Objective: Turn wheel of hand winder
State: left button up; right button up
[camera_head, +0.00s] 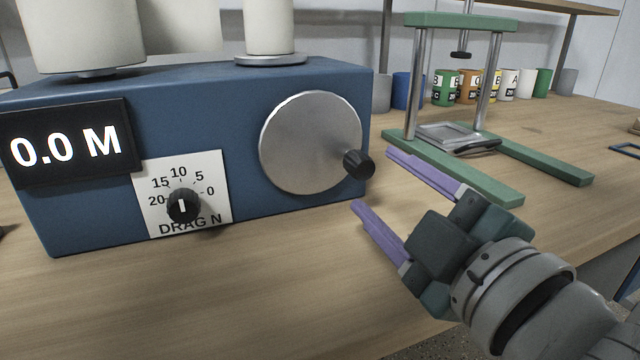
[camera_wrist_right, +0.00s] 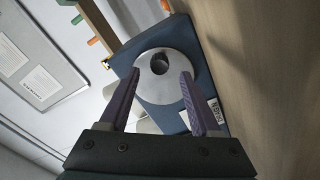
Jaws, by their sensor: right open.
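The hand winder is a blue box (camera_head: 250,100) on the wooden table, at the left of the head view. Its silver wheel (camera_head: 305,140) is on the front face, with a black crank knob (camera_head: 358,163) at the wheel's lower right. My right gripper (camera_head: 372,178) is open and empty in front of the knob, its purple fingers spread above and below the knob's height. In the right wrist view, the wheel (camera_wrist_right: 148,90) and knob (camera_wrist_right: 159,64) show between and beyond the fingertips (camera_wrist_right: 160,80), apart from them. My left gripper is out of view.
The winder has a 0.0 M display (camera_head: 66,145) and a drag dial (camera_head: 183,205); white rolls (camera_head: 80,35) stand on top. A green press frame (camera_head: 460,150) stands behind my right gripper. Several cups (camera_head: 445,88) line the back. The table front is clear.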

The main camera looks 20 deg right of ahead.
jog(key=shift+s+d, duration=0.1)
jog(key=shift+s, duration=2.55)
